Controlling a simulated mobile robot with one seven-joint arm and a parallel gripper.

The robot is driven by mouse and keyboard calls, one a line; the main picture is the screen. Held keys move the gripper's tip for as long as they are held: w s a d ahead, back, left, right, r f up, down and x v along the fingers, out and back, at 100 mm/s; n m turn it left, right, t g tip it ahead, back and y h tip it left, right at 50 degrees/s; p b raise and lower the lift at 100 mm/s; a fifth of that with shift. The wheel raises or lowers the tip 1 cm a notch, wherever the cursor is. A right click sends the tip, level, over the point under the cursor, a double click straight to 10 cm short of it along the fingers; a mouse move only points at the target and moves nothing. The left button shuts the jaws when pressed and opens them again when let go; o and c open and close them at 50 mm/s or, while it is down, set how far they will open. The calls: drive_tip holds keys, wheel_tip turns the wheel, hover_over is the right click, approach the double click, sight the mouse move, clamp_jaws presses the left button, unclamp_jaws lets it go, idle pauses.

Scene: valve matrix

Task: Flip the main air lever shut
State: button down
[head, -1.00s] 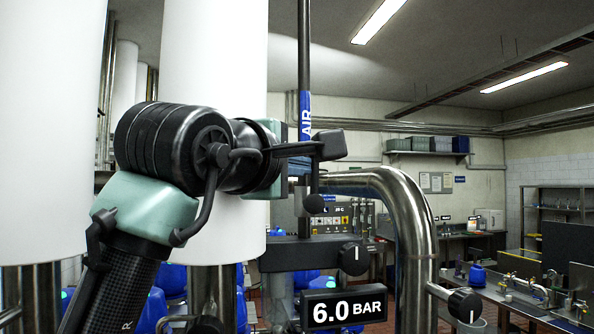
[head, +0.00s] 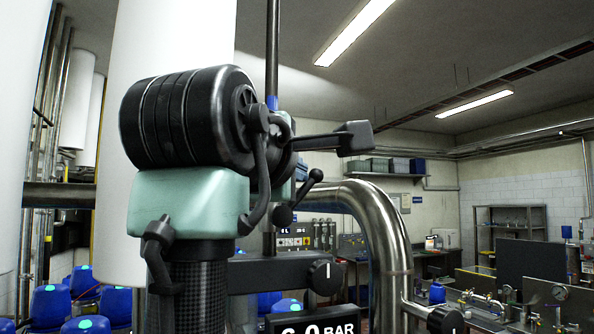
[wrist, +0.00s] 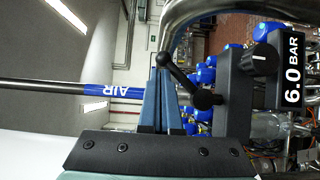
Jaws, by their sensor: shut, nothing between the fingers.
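The main air lever (wrist: 184,80) is a thin black rod with a round end at each side. It stands beside the dark panel, below the blue AIR label on the pipe. In the head view the lever (head: 299,194) is tilted, its smaller end up and to the right. My gripper (wrist: 163,76) is shut and empty, its blue fingers together. In the wrist view the fingertips overlap the lever's smaller end; I cannot tell whether they touch it. In the head view my arm hides most of the fingers.
A thick steel pipe (head: 380,240) bends down to the right of the lever. The dark panel (wrist: 238,95) carries a knob (head: 325,277) and a 6.0 BAR display (wrist: 291,70). White cylinders (head: 165,60) stand to the left. Benches fill the right background.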

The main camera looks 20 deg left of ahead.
drive_tip(key=shift+w+d+f, duration=0.3)
drive_tip(key=shift+w+d, duration=0.15)
drive_tip(key=shift+d, duration=0.3)
drive_tip(key=shift+w+d+f+m+g+p, duration=0.15)
drive_tip(key=shift+w+d+m+g+p, duration=0.1)
drive_tip(key=shift+m+g+p, duration=0.25)
drive_tip(key=shift+w+d+f+m+g+y+p, duration=0.2)
drive_tip(key=shift+d+f+m+g+p, duration=0.15)
drive_tip(key=shift+f+m, duration=0.2)
drive_tip(key=shift+w+d+f+m+g+y+p, duration=0.15)
drive_tip(key=shift+d+f+m+g+p, duration=0.2)
drive_tip(key=shift+m, duration=0.3)
drive_tip(key=shift+a+f, duration=0.1)
